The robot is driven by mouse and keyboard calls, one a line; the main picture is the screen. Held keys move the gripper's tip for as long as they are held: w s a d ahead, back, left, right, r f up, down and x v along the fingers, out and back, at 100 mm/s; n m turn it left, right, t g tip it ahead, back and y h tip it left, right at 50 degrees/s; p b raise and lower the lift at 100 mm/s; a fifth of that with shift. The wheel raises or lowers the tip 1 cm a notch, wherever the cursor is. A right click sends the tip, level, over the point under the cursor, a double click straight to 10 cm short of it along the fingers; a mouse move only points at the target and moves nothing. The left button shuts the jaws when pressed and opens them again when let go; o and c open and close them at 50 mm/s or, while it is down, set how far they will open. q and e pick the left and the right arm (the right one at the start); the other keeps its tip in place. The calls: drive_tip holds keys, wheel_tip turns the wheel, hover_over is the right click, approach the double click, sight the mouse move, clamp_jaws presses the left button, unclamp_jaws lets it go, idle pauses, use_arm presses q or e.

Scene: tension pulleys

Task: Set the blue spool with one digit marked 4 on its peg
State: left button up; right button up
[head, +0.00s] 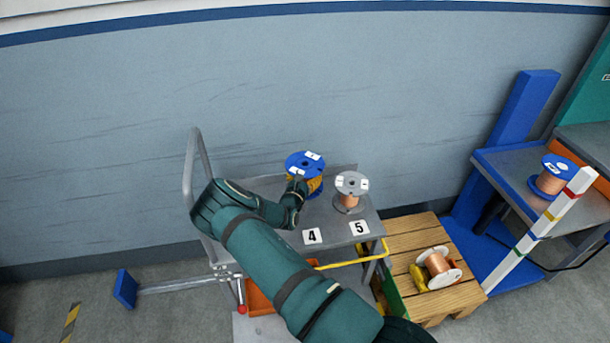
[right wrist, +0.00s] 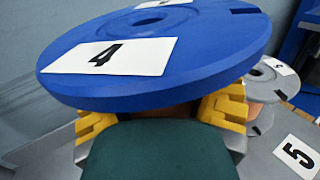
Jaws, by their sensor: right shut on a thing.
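The blue spool (head: 305,160) has white labels on its top flange, and the right wrist view shows the 4 on that blue flange (right wrist: 200,55). My right gripper (head: 308,184) has its yellow fingers on both sides of the spool's core under the top flange, and it is shut on the spool. The fingers also show in the right wrist view (right wrist: 160,115). The spool is upright, above the back of the grey cart top (head: 335,258). A label marked 4 (head: 312,236) lies on the cart's front. No peg shows under the spool; its underside is hidden. My left gripper is not in view.
A grey spool (head: 351,184) stands just right of the blue one, behind a label marked 5 (head: 359,228). A white-flanged copper spool (head: 438,268) lies on a wooden pallet (head: 405,240). Another blue-flanged spool (head: 556,172) stands on the right bench. The wall is close behind.

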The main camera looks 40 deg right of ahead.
drive_tip(key=shift+f, duration=0.1)
idle(0.5)
drive_tip(key=shift+f+b, duration=0.75)
drive_tip(key=shift+f, duration=0.45)
drive_tip(key=shift+f, duration=0.15)
idle(0.3)
drive_tip(key=shift+f, duration=0.15)
drive_tip(key=shift+f+b, duration=0.75)
drive_tip(key=shift+f, duration=0.4)
drive_tip(key=shift+f, duration=0.35)
idle(0.8)
drive_tip(key=shift+f+b, duration=0.85)
drive_tip(key=shift+f, duration=0.3)
drive_tip(key=shift+f, duration=0.2)
